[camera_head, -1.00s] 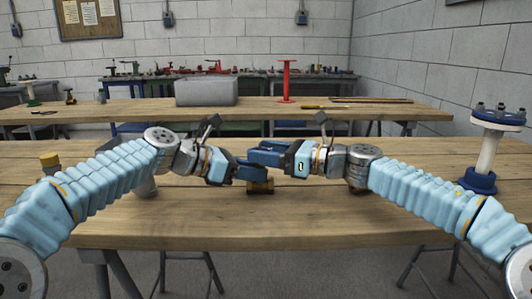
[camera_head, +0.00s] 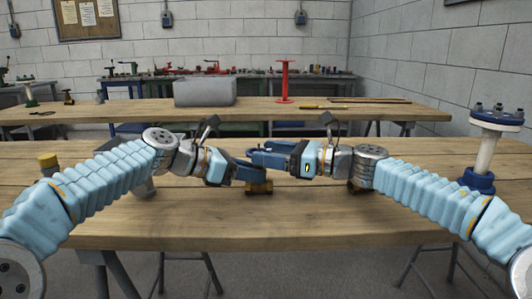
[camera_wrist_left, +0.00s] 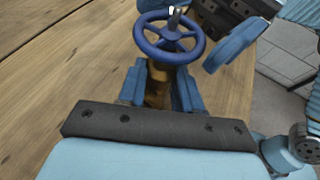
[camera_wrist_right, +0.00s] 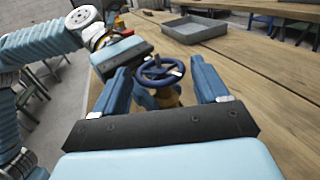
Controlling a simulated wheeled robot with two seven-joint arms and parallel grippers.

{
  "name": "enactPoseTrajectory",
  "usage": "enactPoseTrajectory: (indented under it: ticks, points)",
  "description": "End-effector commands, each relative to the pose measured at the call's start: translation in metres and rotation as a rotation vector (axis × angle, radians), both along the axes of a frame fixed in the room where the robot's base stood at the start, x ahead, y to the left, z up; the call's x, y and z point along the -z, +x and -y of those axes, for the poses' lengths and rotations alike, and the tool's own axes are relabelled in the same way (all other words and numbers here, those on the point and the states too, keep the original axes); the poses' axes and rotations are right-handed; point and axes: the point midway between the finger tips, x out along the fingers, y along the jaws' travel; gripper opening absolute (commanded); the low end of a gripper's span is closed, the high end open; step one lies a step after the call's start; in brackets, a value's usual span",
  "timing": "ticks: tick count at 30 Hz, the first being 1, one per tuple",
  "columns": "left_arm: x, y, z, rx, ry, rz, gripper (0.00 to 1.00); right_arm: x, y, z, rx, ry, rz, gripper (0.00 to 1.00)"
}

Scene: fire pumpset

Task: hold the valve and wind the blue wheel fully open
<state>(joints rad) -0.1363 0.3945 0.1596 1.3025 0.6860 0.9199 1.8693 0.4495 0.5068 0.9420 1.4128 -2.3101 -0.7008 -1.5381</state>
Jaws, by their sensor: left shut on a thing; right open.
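The brass valve (camera_head: 259,187) stands on the near wooden table at its middle. Its blue wheel shows in the left wrist view (camera_wrist_left: 169,37) and in the right wrist view (camera_wrist_right: 160,71). My left gripper (camera_wrist_left: 158,90) is shut on the brass valve body below the wheel; it also shows in the head view (camera_head: 238,172). My right gripper (camera_wrist_right: 160,82) is open, with its blue fingers on either side of the wheel and apart from it. In the head view the right gripper (camera_head: 262,158) is above the left one, and the fingers mostly hide the wheel.
A blue-and-white flanged post (camera_head: 487,155) stands at the right end of the near table (camera_head: 230,228). A brass-capped part (camera_head: 48,162) is at the left. The near table's front is clear.

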Motion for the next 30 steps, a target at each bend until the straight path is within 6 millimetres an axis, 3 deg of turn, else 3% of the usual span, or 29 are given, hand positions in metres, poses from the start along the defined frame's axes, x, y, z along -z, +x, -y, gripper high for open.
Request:
enactPoseTrajectory:
  ticks: [9,15,21,30]
  points:
    - [-0.001,0.000,0.000,-0.001,-0.002,0.002,0.00,0.001,-0.024,0.068,0.008,-0.003,0.000,0.73]
    - [-0.001,0.000,0.000,-0.001,-0.002,0.002,0.00,0.001,-0.034,0.094,0.005,-0.001,0.000,0.73]
    - [-0.001,0.000,0.000,-0.001,-0.002,0.002,0.00,0.001,-0.037,0.101,0.004,0.000,0.000,0.73]
    - [-0.001,0.000,0.000,-0.001,-0.002,0.002,0.00,0.000,-0.038,0.095,0.005,0.018,-0.042,0.73]
